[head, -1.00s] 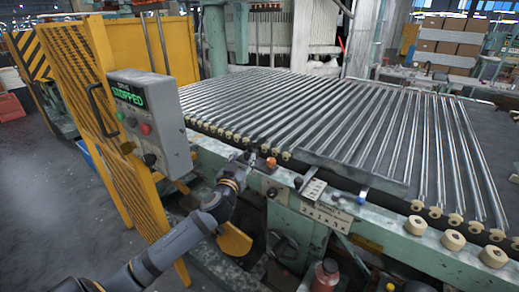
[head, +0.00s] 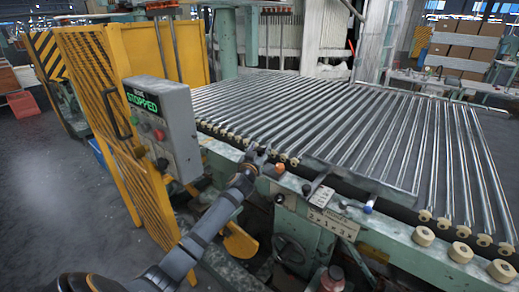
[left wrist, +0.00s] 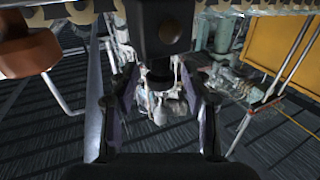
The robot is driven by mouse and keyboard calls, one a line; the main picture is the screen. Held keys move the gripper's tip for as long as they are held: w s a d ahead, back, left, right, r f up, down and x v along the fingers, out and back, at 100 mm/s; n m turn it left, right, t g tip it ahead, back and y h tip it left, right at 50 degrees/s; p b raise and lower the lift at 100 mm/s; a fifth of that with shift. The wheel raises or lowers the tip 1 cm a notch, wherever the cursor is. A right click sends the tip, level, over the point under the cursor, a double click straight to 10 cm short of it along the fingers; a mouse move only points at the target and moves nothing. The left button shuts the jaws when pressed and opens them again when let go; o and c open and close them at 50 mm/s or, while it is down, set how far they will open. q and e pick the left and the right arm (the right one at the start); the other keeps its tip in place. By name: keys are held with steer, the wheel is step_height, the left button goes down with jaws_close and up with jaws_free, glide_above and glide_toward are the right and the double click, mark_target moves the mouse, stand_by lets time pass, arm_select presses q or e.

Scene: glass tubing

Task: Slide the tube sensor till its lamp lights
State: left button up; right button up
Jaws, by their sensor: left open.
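My left gripper (head: 260,156) reaches the front rail of the machine, just left of an orange knob (head: 279,169). In the left wrist view its two fingers (left wrist: 160,100) stand apart. A black block (left wrist: 168,28) with a round spot on its face sits between and beyond the fingertips; it appears to be the tube sensor. I cannot tell whether the fingers touch it. In the head view the gripper hides most of that spot, and I see no lit lamp. Glass tubes (head: 300,105) lie in rows on the roller bed behind. My right gripper is not in view.
A grey control box (head: 163,125) reading STOPPED stands left of my arm, beside a yellow mesh guard (head: 100,110). A black lever (head: 318,184), a numbered plate (head: 331,222) and a blue knob (head: 367,208) lie right along the rail.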

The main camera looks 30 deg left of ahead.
arm_select(q)
jaws_close()
steer(key=shift+a+f+b, duration=0.1)
steer(key=shift+a+b, duration=0.3)
steer(key=shift+b, duration=0.15)
jaws_free()
steer(key=v, duration=1.2)
